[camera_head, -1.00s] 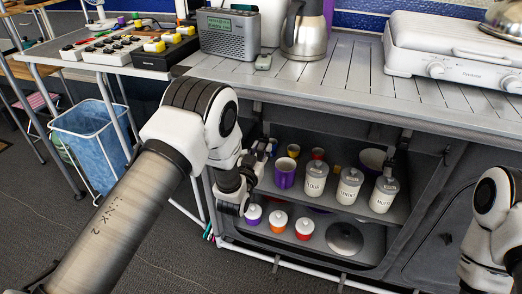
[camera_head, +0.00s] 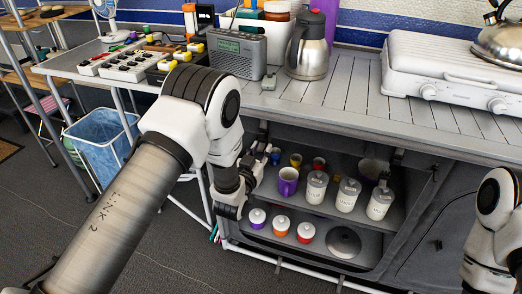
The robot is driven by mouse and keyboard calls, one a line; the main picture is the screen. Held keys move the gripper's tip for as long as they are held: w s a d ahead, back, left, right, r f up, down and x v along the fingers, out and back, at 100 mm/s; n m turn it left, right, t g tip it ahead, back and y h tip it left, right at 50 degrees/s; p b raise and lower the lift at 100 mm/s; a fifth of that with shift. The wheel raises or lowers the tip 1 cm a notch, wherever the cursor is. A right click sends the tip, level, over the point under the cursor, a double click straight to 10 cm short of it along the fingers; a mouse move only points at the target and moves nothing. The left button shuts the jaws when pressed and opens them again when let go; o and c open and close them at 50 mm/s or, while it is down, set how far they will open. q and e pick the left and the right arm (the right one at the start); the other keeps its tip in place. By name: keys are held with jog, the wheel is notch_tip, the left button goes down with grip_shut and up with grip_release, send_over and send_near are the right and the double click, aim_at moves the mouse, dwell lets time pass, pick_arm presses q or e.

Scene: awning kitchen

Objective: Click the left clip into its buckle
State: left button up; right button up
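The left clip and its buckle are too small and dark to make out. A dark strap (camera_head: 263,130) hangs from the counter's front edge at the open cupboard's upper left corner, just above my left gripper. My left gripper (camera_head: 256,166) is at the cupboard's left edge, below this strap and left of the purple mug. Its fingers are small, dark and partly lost against the cupboard, so I cannot tell whether they are open or hold anything. Another dark strap (camera_head: 398,157) hangs at the opening's right side. My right gripper is out of view; only part of that arm shows at the right edge.
The upper shelf holds a purple mug (camera_head: 288,182) and several white canisters (camera_head: 348,196). Several lidded pots (camera_head: 281,225) stand below. A radio (camera_head: 238,52), a steel jug (camera_head: 308,48) and a white stove (camera_head: 452,75) stand on the counter (camera_head: 345,75). A blue bin (camera_head: 100,145) stands left.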

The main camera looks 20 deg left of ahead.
pick_arm(q)
jog(key=shift+o, duration=1)
jog(key=shift+s+r, duration=0.1)
jog(key=shift+r, duration=0.1)
jog(key=shift+f, duration=0.1)
jog(key=shift+s, duration=0.2)
jog(key=s, duration=1.1)
jog(key=shift+s+a, duration=0.2)
jog(key=shift+s, duration=0.1)
